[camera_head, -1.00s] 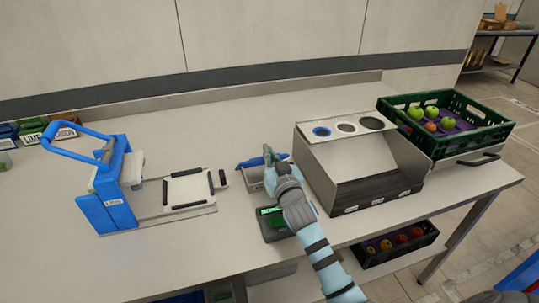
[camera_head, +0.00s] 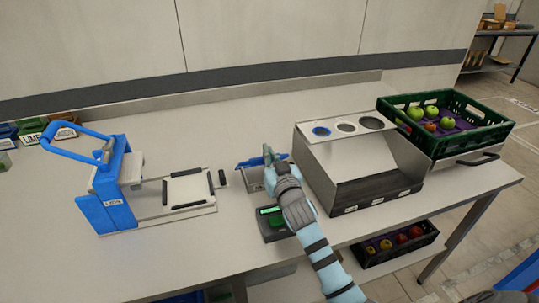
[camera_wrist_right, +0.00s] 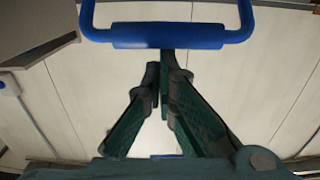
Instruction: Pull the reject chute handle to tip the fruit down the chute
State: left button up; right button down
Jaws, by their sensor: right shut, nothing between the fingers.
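A blue bar handle (camera_head: 249,162) sits over a small grey metal box (camera_head: 250,178) in the middle of the bench in the head view. In the right wrist view the blue handle (camera_wrist_right: 165,36) runs across the top. My right gripper (camera_head: 268,153) is at the handle and hides part of it and of the box. In the wrist view the gripper (camera_wrist_right: 165,66) has its fingertips together just below the bar, with nothing between them. I cannot tell whether they touch the bar. The box's inside and any fruit in it are hidden. My left gripper is out of view.
A grey box with round holes (camera_head: 306,172) stands just right of my gripper. A green crate (camera_head: 470,143) holds several apples at the far right. A small device with a green display (camera_head: 270,210) lies below my wrist. A blue lever press (camera_head: 110,205) stands left.

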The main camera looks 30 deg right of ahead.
jog(key=r+p, duration=0.1)
jog(key=w+r+p, duration=0.1)
jog(key=r+p, duration=0.2)
jog(key=r, duration=0.1)
jog(key=shift+w+d, duration=0.15)
jog(key=shift+w, duration=0.1)
jog(key=s+a, duration=0.1)
jog(key=s, duration=0.9)
jog(key=shift+a+f, duration=0.3)
jog(key=shift+f, duration=0.05)
jog(key=shift+w, duration=0.1)
